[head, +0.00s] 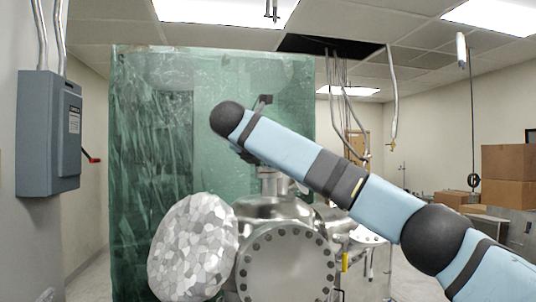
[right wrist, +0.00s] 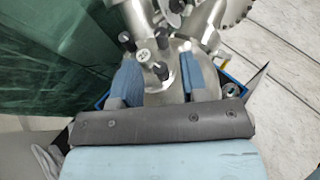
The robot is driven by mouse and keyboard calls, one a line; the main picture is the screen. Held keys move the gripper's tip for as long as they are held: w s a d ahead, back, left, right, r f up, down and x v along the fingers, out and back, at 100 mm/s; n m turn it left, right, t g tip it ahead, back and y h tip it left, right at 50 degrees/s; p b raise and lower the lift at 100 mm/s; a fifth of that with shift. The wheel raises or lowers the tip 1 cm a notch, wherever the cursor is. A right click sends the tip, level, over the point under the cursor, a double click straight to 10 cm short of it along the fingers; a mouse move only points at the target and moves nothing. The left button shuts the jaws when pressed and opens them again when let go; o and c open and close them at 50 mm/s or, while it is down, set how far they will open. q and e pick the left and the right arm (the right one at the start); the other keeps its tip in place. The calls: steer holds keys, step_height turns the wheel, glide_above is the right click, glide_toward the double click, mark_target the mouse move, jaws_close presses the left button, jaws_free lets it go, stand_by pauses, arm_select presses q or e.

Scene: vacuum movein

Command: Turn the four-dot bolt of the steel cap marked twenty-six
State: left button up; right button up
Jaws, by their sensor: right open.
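The steel vacuum chamber (head: 270,210) stands in the middle of the head view, with a large bolted round flange (head: 287,262) facing me. My right arm reaches across in front of and above it, and its gripper is mostly hidden behind the arm. In the right wrist view, my right gripper (right wrist: 166,78) is open, with a blue finger on each side of a steel cap (right wrist: 180,88). Dark bolts stick up from this cap. One bolt (right wrist: 163,40) has a head with pale dots; I cannot count them surely. My left gripper is not in view.
A foil-like faceted disc (head: 193,247) stands left of the flange. A green translucent sheet (head: 150,150) hangs behind the chamber. A grey electrical box (head: 48,133) is on the left wall. Cardboard boxes (head: 508,172) are at the far right.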

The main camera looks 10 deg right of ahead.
steer(key=b+v, duration=0.3)
steer(key=v, duration=1)
steer(key=shift+s+a+b, duration=0.25)
steer(key=shift+s+b, duration=0.05)
steer(key=shift+b, duration=0.05)
steer(key=shift+r, duration=0.1)
